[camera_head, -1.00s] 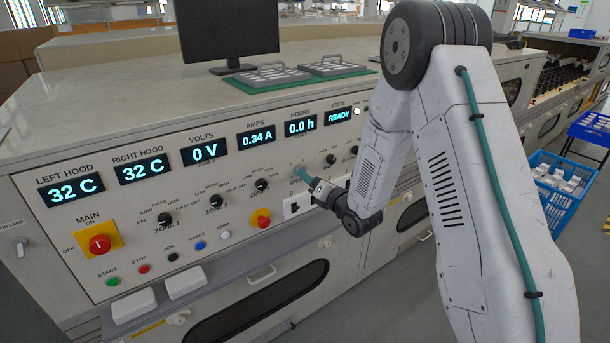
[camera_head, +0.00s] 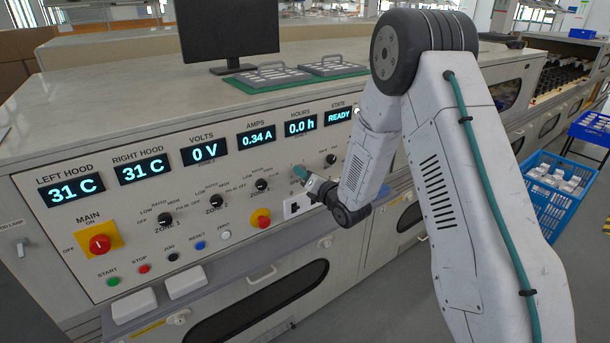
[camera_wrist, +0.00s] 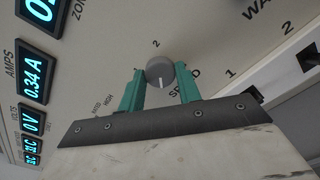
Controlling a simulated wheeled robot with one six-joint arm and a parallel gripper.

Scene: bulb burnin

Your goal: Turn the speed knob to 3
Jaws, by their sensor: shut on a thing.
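The speed knob (camera_wrist: 160,70) is a round grey knob on the sloped front panel. In the wrist view it sits between the green fingertips of my gripper (camera_wrist: 160,88), which is shut on it. A light mark on the knob's face points toward the bottom of that view. A printed "2" shows just above the knob, and the "SPEED" lettering is partly covered by a finger. The other scale figures around it cannot be made out. In the head view my gripper (camera_head: 300,173) is at the panel and hides the knob.
The panel has a red main switch (camera_head: 100,244), zone knobs, a red button on a yellow plate (camera_head: 261,219) and lit displays; the state display (camera_head: 339,117) reads READY. A monitor (camera_head: 228,32) and grey trays stand on top. A blue crate (camera_head: 552,190) is at right.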

